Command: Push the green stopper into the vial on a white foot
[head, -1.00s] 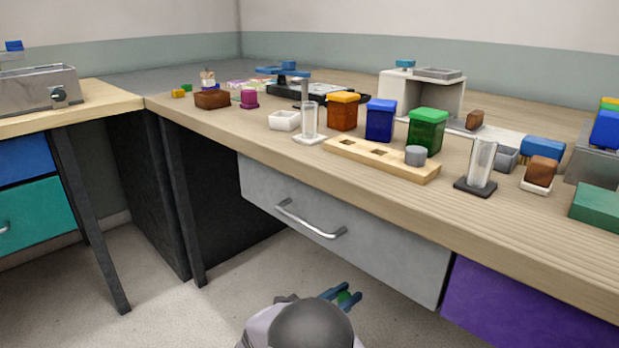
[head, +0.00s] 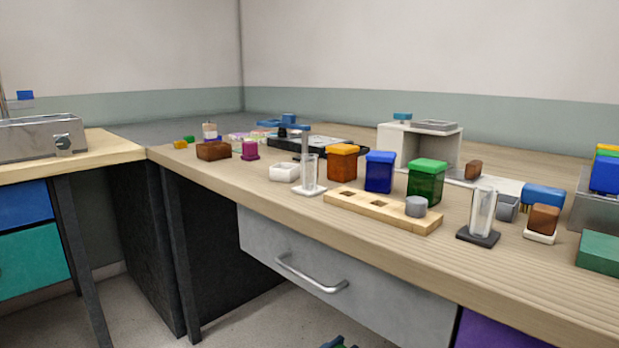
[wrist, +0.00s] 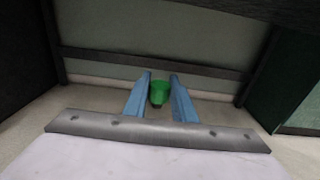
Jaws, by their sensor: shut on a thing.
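The vial on a white foot (head: 309,171) stands upright and clear near the front edge of the bench, in the left-middle of the head view. Its top looks open. My gripper (wrist: 161,78) has its two blue fingers shut on the green stopper (wrist: 159,94) in the wrist view. The stopper sits between the fingers, wider at the top of its body than at its lower end. In the head view only the tips of my gripper (head: 340,343) show at the bottom edge, low in front of the drawers and well away from the vial.
A second clear vial on a dark foot (head: 482,210) stands to the right. A wooden block with holes (head: 375,210) and a grey cylinder lies between the vials. Orange (head: 342,163), blue (head: 379,172) and green (head: 426,182) jars stand behind it.

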